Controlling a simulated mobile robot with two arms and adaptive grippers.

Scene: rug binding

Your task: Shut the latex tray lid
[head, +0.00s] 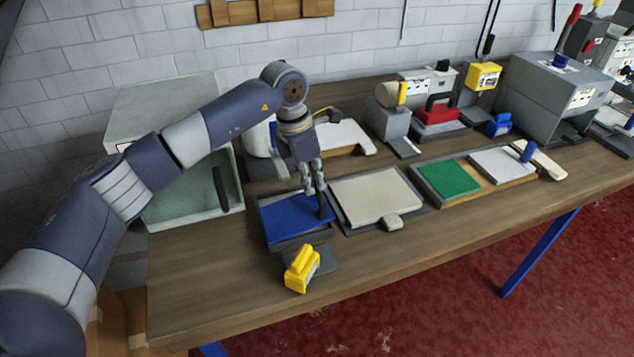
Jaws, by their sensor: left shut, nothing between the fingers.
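A flat cream panel (372,196) with a small tab at its front edge lies in a dark shallow tray in the middle of the bench. No label shows, so I cannot tell for sure whether it is the latex tray lid. To its left is a shallow tray with a blue surface (284,216). My left gripper (316,190) points down over the right part of the blue tray, beside the cream panel's left edge. It is shut and empty. I cannot tell whether its fingertips touch anything. My right gripper is out of view.
A yellow block-like tool (302,268) sits near the front edge. A white panel (343,137) lies behind my gripper. A grey open box (185,190) with a dark handle stands left. A tray with a green pad (448,179) lies right. Bare bench (400,262) shows in front.

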